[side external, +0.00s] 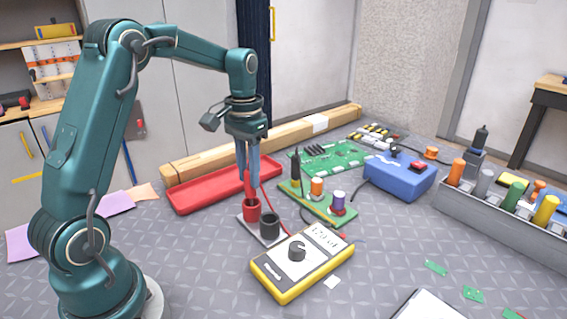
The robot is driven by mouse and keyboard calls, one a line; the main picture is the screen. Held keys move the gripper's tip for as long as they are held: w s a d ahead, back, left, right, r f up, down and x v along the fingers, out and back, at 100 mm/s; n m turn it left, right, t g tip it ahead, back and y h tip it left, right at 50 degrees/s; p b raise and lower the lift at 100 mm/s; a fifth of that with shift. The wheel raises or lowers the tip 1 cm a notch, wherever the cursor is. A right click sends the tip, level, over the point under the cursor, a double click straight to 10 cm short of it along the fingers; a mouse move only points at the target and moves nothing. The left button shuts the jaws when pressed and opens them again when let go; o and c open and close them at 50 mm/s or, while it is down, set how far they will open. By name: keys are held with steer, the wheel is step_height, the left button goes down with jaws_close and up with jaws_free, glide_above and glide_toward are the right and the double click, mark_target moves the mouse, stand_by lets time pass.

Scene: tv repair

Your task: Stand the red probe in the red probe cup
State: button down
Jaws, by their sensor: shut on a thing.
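My gripper (247,168) points straight down and is shut on the red probe (249,188), held upright. The red probe cup (252,212) stands directly below on a small grey base. The probe's lower end is at or just inside the cup's mouth; I cannot tell how deep it is or whether it touches the bottom. A thin red lead (268,199) runs near the probe and cup.
A black cup (269,228) stands right beside the red one. A yellow multimeter (300,262) lies in front. A red tray (205,190) is behind left. A green board (320,208) with tall components and a black probe (296,168) stands close on the right.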

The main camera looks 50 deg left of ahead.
steer(key=shift+f, duration=1.45)
steer(key=c, duration=0.6)
jaws_free()
steer(key=shift+r, duration=0.1)
steer(key=shift+r, duration=2.5)
